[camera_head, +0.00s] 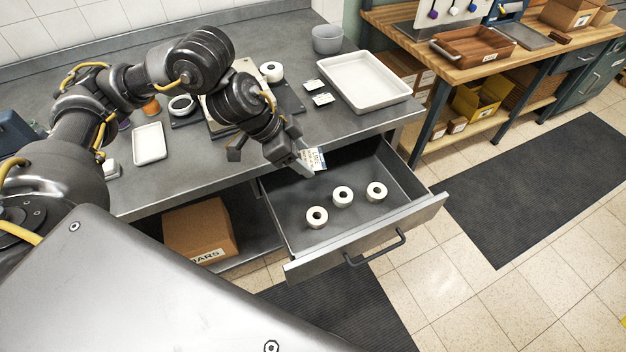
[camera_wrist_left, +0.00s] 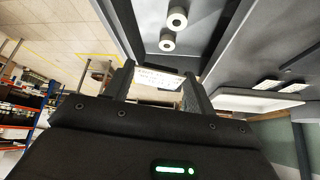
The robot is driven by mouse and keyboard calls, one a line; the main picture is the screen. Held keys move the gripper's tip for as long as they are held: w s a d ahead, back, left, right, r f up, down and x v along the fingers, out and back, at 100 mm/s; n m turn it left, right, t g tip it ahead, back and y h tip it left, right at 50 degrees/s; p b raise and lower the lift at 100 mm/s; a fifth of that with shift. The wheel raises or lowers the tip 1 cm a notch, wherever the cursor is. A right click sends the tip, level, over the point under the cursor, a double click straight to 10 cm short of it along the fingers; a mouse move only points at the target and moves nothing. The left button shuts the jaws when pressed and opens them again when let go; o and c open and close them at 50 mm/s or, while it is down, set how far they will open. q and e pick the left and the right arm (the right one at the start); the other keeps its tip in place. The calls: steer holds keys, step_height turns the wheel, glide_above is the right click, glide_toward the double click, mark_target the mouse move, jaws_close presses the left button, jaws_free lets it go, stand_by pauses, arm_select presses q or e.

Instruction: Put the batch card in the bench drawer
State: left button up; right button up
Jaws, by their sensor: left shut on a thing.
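My left gripper (camera_head: 304,161) is shut on the batch card (camera_head: 314,160), a small white card with dark print and a blue edge. In the left wrist view the card (camera_wrist_left: 158,78) sits between the two fingers (camera_wrist_left: 156,84). The bench drawer (camera_head: 413,211) is pulled open below the grey bench top. The gripper holds the card over the back part of the open drawer, near the bench edge. Three white rolls lie in the drawer, one of them the left roll (camera_head: 317,217). My right gripper does not show.
The bench top holds a white tray (camera_head: 364,104), a grey bowl (camera_head: 327,39), two small cards (camera_head: 323,99) and a small white tray (camera_head: 149,144). A cardboard box (camera_head: 199,231) stands on the shelf left of the drawer. The drawer handle (camera_head: 376,250) sticks out in front.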

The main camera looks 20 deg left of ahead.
arm_select(q)
steer(key=w+d+f+p, duration=0.3)
steer(key=w+d, duration=0.1)
steer(key=d, duration=0.2)
steer(key=m+g+p, duration=0.1)
steer(key=p, duration=0.1)
glide_above(345, 225)
steer(key=s+a, duration=0.1)
steer(key=a, duration=0.1)
step_height(345, 225, down, 11)
step_height(345, 225, down, 6)
steer(key=shift+d+f+b, duration=0.1)
steer(key=shift+b, duration=0.9)
steer(key=shift+f, duration=0.45)
steer(key=shift+f+b, duration=0.6)
steer(key=shift+f, duration=0.95)
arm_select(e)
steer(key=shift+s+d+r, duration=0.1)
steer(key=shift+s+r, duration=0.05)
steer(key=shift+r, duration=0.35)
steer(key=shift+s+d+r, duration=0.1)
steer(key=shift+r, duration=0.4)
